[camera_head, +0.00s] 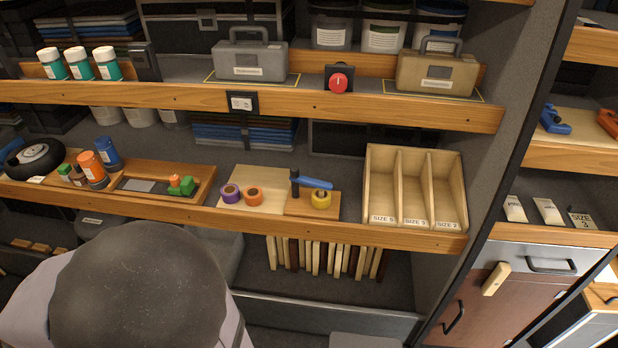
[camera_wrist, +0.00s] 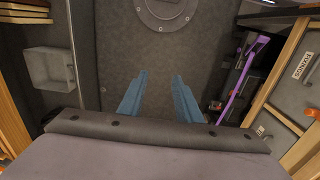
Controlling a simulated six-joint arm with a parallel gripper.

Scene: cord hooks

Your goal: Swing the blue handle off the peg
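The blue handle (camera_head: 315,183) is on the middle shelf in the head view. It points right from the top of a dark upright peg (camera_head: 294,185) on a small wooden board (camera_head: 299,207). A yellow ring (camera_head: 321,200) sits on the board below the handle's free end. In the wrist view my gripper (camera_wrist: 157,95) has two blue fingers spread well apart, with nothing between them. It points at a dark floor-like surface, away from the handle. The handle and peg are not in the wrist view, and my fingers do not show in the head view.
A purple ring (camera_head: 231,193) and an orange ring (camera_head: 253,196) lie left of the board. A wooden divided box (camera_head: 416,222) stands to its right. A shelf edge (camera_head: 330,112) with a red button (camera_head: 338,82) is above. The wrist view shows a purple strip (camera_wrist: 240,80) at right.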

